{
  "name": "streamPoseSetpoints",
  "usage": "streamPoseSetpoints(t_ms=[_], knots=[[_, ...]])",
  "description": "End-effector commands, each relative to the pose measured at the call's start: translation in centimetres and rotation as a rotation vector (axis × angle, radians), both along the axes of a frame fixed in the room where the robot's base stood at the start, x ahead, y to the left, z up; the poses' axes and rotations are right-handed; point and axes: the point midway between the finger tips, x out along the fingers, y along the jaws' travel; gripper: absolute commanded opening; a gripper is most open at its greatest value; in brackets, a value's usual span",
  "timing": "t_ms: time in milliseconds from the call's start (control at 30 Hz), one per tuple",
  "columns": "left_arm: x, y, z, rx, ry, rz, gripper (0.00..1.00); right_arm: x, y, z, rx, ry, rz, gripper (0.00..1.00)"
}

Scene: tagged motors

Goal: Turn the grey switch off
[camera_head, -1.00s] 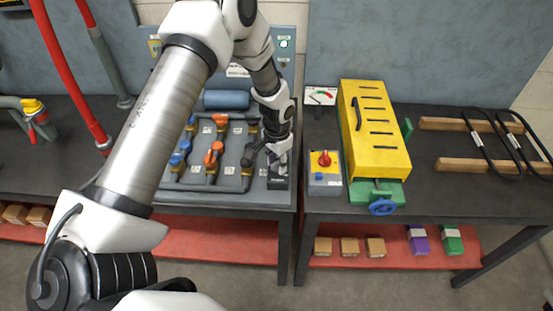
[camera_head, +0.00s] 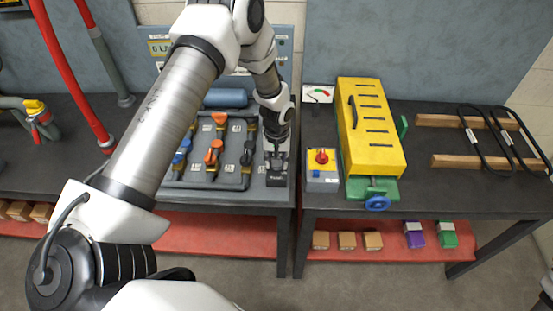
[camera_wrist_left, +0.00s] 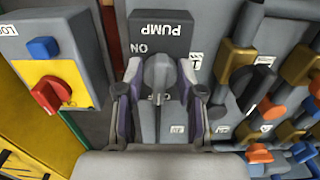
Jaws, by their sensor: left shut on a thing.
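The grey switch (camera_wrist_left: 157,72) is a grey knob on a dark plate marked PUMP (camera_wrist_left: 160,28), with ON lettering beside the knob. My left gripper (camera_wrist_left: 158,88) has its two fingers on either side of the knob and is shut on it. In the head view, the left gripper (camera_head: 276,158) points down onto the switch box at the right end of the left bench. The fingers hide the knob there, and part of the OFF lettering is covered in the wrist view. My right gripper is out of view.
A grey box with a red knob on a yellow face (camera_head: 321,158) stands close to the right, across the bench gap. A yellow-and-green machine (camera_head: 370,130) is beyond it. Pipes with orange and blue valve handles (camera_head: 214,152) lie close to the left.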

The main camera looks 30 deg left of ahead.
Motion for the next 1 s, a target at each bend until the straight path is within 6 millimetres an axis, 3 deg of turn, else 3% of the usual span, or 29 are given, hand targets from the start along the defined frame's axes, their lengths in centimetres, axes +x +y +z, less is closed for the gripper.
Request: streamPoseSetpoints(t_ms=[533, 567, 600, 633, 1000], knots=[[-0.38, -0.06, -0.34, 0.0, 0.01, 0.031, 0.03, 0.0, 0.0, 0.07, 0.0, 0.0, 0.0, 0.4], [-0.38, -0.06, -0.33, 0.0, 0.01, 0.031, 0.41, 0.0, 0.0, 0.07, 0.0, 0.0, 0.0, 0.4], [-0.36, -0.06, -0.32, 0.0, 0.01, 0.031, 0.55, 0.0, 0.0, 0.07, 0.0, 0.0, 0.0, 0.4], [-0.33, -0.05, -0.3, 0.0, 0.009, 0.031, 0.62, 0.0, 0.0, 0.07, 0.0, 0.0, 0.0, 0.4], [-0.04, -0.02, 0.5, 0.0, 0.002, 0.031, 0.62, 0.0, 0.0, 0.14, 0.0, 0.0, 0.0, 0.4]])
